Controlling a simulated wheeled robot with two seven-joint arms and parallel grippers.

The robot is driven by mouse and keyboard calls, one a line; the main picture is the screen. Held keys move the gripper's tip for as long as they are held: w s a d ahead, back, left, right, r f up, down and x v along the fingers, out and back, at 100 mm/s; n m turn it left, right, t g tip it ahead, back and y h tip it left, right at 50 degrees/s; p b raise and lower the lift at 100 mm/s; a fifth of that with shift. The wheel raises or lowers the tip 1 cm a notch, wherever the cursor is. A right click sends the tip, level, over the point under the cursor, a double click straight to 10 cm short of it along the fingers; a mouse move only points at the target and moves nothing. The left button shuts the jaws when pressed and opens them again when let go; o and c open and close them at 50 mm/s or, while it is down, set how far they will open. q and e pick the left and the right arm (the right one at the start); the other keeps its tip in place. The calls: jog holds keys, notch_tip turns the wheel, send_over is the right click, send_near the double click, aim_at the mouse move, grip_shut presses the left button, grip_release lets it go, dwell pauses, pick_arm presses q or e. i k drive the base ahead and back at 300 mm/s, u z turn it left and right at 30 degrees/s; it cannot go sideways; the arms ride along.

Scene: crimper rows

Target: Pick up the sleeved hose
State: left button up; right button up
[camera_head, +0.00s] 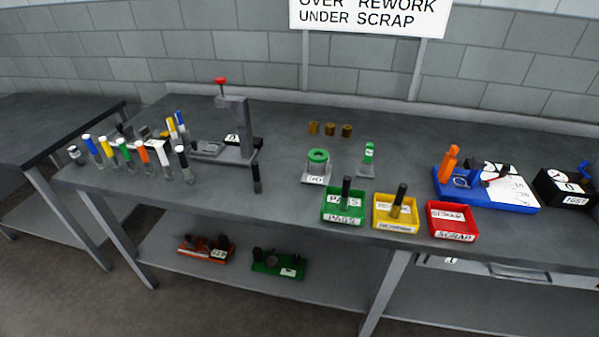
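Several short black hose-like pieces show. One stands upright at the table's front edge, just in front of the grey press: black hose piece (257,178). Another black piece (346,187) stands in the green PASS bin (343,219). A third black piece (401,193) stands slightly tilted in the yellow bin (396,226), with a brass-coloured lower part that looks like a sleeve. I cannot tell for sure which one the task calls the sleeved hose. Neither of my grippers is in view.
The grey press (235,130) has a red knob. Three brass sleeves (330,129) stand at the back. A red SCRAP bin (453,234), a blue fixture (520,205) and a black gauge box (566,190) are right. Coloured tubes (143,152) fill the left.

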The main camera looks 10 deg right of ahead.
aim_at(257, 186)
jog(key=k, duration=0.5)
jog(key=z, duration=1.85)
jog(key=i, duration=1.5)
jog(key=u, duration=2.25)
